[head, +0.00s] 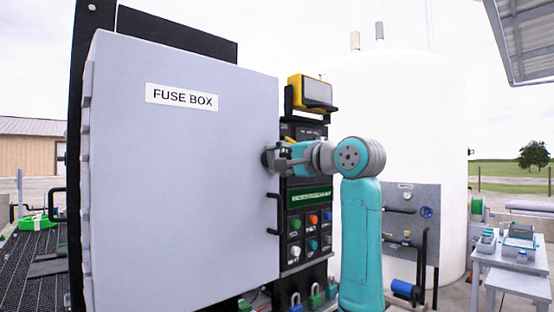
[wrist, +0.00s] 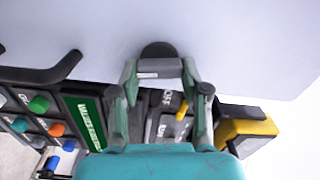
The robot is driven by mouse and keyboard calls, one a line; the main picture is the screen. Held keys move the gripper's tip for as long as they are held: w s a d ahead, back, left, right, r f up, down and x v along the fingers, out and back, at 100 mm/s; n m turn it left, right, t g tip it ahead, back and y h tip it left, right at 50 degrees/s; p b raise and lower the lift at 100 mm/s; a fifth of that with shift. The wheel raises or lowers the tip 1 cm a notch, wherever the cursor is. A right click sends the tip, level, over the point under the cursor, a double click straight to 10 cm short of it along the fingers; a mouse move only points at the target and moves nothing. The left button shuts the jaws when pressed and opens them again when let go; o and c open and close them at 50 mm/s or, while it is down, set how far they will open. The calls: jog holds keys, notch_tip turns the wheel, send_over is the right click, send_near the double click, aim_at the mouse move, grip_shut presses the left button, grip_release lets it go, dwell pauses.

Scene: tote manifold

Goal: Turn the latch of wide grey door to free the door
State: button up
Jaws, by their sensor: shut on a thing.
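The wide grey door (head: 180,190) carries a "FUSE BOX" label (head: 182,97) and fills the left half of the head view. It also spans the top of the wrist view (wrist: 240,45). Its dark round latch (wrist: 158,49) is near the door's right edge, above the black handle (head: 274,214). My gripper (wrist: 160,70) is shut on the latch, with a finger on each side of its grey grip. In the head view my gripper (head: 275,158) reaches the latch from the right and partly hides it. The door looks closed, though its far edge is hard to judge.
A panel with coloured buttons (head: 311,220) stands right of the door, under a yellow lamp (head: 312,92). The black door handle also shows in the wrist view (wrist: 66,66). A white tank (head: 420,110) and a small table (head: 510,262) stand farther right.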

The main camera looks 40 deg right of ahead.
jog(key=shift+m, duration=1)
jog(key=shift+f, duration=0.1)
jog(key=o, duration=1.1)
jog(key=shift+o, duration=0.2)
jog(key=shift+s, duration=0.15)
jog(key=s, duration=1.1)
jog(key=shift+s+d, duration=0.25)
jog(key=shift+s, duration=0.1)
